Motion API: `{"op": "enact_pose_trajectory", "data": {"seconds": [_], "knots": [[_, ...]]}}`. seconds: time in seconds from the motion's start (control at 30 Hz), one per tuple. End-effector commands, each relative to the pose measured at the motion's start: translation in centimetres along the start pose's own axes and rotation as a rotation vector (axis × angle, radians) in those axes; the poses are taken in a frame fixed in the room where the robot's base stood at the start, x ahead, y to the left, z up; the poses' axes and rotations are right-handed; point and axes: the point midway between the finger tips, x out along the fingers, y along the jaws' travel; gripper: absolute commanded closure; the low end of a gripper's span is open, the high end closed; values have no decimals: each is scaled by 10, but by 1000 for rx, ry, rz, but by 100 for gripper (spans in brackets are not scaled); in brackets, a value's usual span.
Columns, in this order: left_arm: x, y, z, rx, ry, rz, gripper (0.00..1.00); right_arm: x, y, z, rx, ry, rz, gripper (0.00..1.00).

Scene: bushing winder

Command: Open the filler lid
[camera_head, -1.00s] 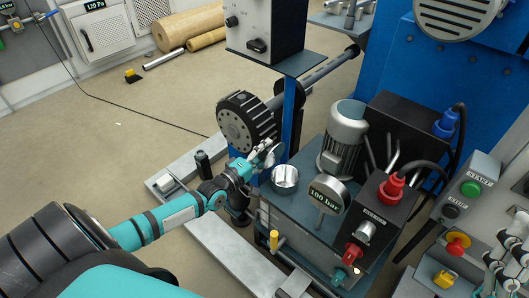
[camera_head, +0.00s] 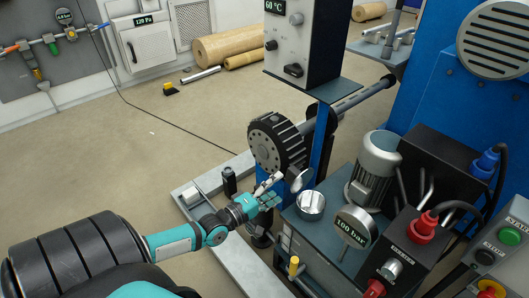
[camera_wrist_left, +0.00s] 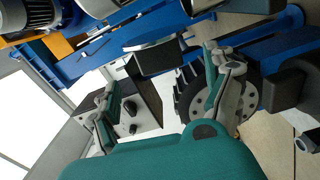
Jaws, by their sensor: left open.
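The filler (camera_head: 310,206) is a short round metal cup on top of the blue-grey tank in the head view. A round grey disc, apparently its lid (camera_head: 300,180), stands tilted up at the cup's far left side. My left gripper (camera_head: 270,189) is just left of the disc and cup, with its fingers spread and nothing between them. A small gap seems to separate it from the disc. The open fingers also show in the left wrist view (camera_wrist_left: 165,88). I cannot clearly make out the filler there. My right gripper is out of view.
A dark toothed wheel (camera_head: 275,145) and a blue post (camera_head: 321,145) stand behind the gripper. The 100 bar gauge (camera_head: 353,229), a grey motor (camera_head: 375,170) and a control box with a red plug (camera_head: 421,228) crowd the right. Open floor lies left.

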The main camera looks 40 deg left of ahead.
Motion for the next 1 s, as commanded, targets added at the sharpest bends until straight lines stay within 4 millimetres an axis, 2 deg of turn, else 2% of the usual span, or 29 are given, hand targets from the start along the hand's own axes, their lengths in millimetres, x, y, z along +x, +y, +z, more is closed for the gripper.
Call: {"op": "enact_pose_trajectory", "data": {"seconds": [0.1,0.3,0.93,1.0], "knots": [[-23,-1,0,0,-1,-4,14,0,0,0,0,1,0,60],[-42,0,0,0,0,0,14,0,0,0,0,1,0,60],[-45,0,0,0,0,0,14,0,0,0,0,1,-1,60],[-45,0,-1,11,3,-8,14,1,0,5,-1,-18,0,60]]}}
